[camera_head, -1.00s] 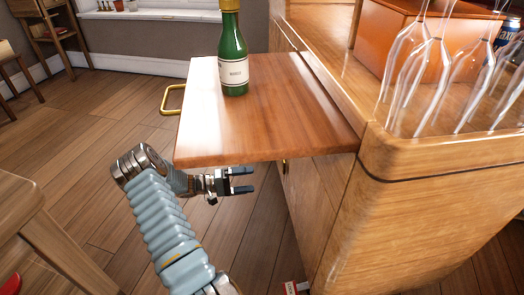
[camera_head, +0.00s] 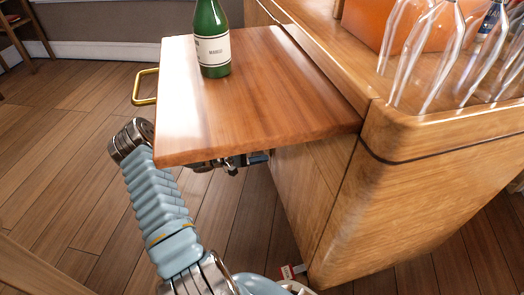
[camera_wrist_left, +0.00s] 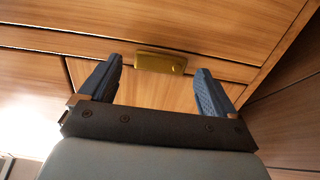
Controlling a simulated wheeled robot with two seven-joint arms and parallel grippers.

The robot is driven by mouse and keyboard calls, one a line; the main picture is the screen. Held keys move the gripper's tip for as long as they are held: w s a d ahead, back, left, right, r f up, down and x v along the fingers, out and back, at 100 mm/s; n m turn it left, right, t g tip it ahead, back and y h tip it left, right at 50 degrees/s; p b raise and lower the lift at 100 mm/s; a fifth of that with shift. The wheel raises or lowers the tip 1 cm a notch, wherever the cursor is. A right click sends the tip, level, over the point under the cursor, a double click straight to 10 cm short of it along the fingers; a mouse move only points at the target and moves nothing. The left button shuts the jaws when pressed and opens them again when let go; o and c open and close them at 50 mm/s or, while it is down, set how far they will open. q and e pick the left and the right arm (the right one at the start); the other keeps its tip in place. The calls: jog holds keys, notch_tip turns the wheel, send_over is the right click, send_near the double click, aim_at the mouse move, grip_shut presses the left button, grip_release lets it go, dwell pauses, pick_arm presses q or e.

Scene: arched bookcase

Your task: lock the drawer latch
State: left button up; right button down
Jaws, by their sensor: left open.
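In the left wrist view, a small brass latch (camera_wrist_left: 160,62) is mounted on the wooden drawer front (camera_wrist_left: 145,88) of the cabinet. My left gripper (camera_wrist_left: 159,67) is open, with its two blue fingers on either side of the latch in the picture. The fingers look apart from the latch, and nothing is between them. In the head view, the left gripper (camera_head: 243,161) is mostly hidden under the wooden leaf, near the cabinet face. The latch is hidden there. My right gripper is not in view.
The wooden leaf (camera_head: 260,95) juts out from the cabinet (camera_head: 420,200) above my left gripper. It has a brass handle (camera_head: 145,87) and bears a green bottle (camera_head: 212,45). Wine glasses (camera_head: 440,60) stand on the cabinet top. A small red-white object (camera_head: 290,272) lies on the floor.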

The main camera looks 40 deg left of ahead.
pick_arm(q)
jog(key=shift+w+d, duration=0.15)
jog(key=shift+w, duration=0.1)
jog(key=c, duration=1.1)
jog(key=shift+o, duration=0.2)
jog(key=shift+n, duration=0.4)
jog(key=shift+w+a+f+n+p, duration=0.15)
jog(key=shift+f+n+p, duration=0.25)
jog(key=shift+n, duration=2.45)
jog(key=shift+w+a+f+n+p, duration=0.1)
jog(key=shift+a+f+n+p, duration=0.25)
jog(key=shift+n, duration=2.55)
jog(key=shift+w+a+f+n+p, duration=0.1)
jog(key=shift+f+n+p, duration=0.4)
jog(key=shift+n, duration=2.35)
